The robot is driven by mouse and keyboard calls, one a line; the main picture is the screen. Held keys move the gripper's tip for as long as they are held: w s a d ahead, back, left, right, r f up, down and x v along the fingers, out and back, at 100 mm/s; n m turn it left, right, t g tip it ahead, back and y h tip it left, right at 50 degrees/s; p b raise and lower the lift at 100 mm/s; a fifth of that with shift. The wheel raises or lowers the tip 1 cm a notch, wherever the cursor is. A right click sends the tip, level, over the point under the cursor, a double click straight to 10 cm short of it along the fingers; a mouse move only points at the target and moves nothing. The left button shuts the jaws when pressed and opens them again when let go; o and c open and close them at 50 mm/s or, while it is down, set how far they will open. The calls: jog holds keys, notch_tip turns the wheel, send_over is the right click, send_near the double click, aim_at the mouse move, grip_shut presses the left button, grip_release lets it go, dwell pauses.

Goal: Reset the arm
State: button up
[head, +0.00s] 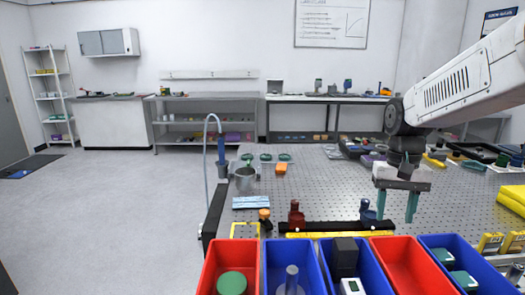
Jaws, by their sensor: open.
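My arm comes in from the upper right in the head view, and its white link is raised above the perforated table (330,185). My gripper (396,217) points down over the right part of the table. Its two teal fingers are apart, and I see nothing held between them. I cannot tell whether the fingertips touch the table.
Red bins (228,256) and blue bins (288,256) line the near edge, holding several parts. A red bottle-like item (296,216), a metal cup (245,179) and an orange block (281,169) stand on the table. Yellow blocks (511,199) are at right. Open floor (100,220) lies left.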

jog(key=s+a+r+n+t, duration=0.1)
jog(key=s+a+n+t, duration=0.1)
jog(key=s, duration=2.1)
jog(key=shift+s+a+n+t, duration=0.4)
jog(key=shift+a+n, duration=0.1)
jog(key=shift+a, duration=0.05)
